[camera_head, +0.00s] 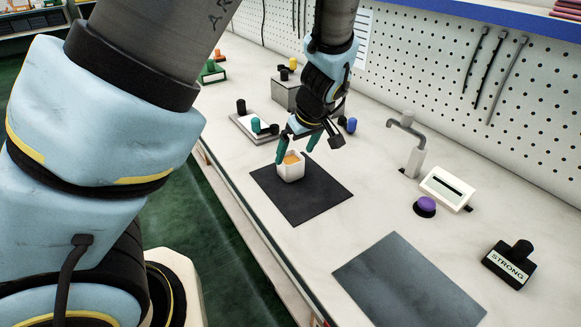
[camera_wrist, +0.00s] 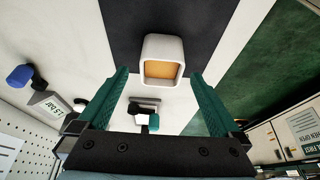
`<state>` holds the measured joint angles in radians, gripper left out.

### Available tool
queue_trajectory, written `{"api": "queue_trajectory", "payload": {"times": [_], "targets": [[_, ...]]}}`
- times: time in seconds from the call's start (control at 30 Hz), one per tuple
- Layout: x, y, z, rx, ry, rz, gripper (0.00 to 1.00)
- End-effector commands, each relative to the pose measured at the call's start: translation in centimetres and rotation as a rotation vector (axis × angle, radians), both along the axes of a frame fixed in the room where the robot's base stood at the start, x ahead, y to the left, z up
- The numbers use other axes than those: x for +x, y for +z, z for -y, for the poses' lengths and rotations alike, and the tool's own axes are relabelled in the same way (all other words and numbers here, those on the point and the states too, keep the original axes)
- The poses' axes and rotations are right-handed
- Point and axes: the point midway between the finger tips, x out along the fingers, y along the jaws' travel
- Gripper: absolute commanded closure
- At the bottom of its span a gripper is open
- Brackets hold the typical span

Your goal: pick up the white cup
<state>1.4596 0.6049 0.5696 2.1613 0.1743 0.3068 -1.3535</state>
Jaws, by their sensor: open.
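The white cup (camera_head: 290,171) is squarish with an orange-brown inside and stands on a dark mat (camera_head: 308,206) on the bench. In the wrist view the white cup (camera_wrist: 162,60) is just beyond the fingertips, roughly centred between them. My gripper (camera_head: 297,142) is open, with green fingers just above and behind the cup in the head view. In the wrist view the fingers of my gripper (camera_wrist: 162,75) are spread wider than the cup, with nothing held. I cannot tell whether a finger touches the cup.
A grey box (camera_head: 286,93) is farther back. A grey tap (camera_head: 408,145), a purple button (camera_head: 426,205) and a stamp marked STRONG (camera_head: 510,264) are to the right. A grey mat (camera_head: 405,285) lies empty in front.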

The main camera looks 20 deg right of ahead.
Motion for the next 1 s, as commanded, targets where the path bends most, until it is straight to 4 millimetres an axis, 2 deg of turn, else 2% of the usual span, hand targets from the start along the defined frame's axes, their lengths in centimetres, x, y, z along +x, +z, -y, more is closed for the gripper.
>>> {"api": "queue_trajectory", "payload": {"times": [0.17,0.5,0.77,1.0], "targets": [[0.6,-1.0,-0.3,0.002,0.002,0.000,0.00],[2.1,-4.7,-0.7,0.001,0.000,0.000,0.00],[2.1,-5.0,-0.6,-0.001,0.000,-0.001,0.00],[2.1,-5.0,-0.6,-0.001,0.000,0.000,0.26]]}}
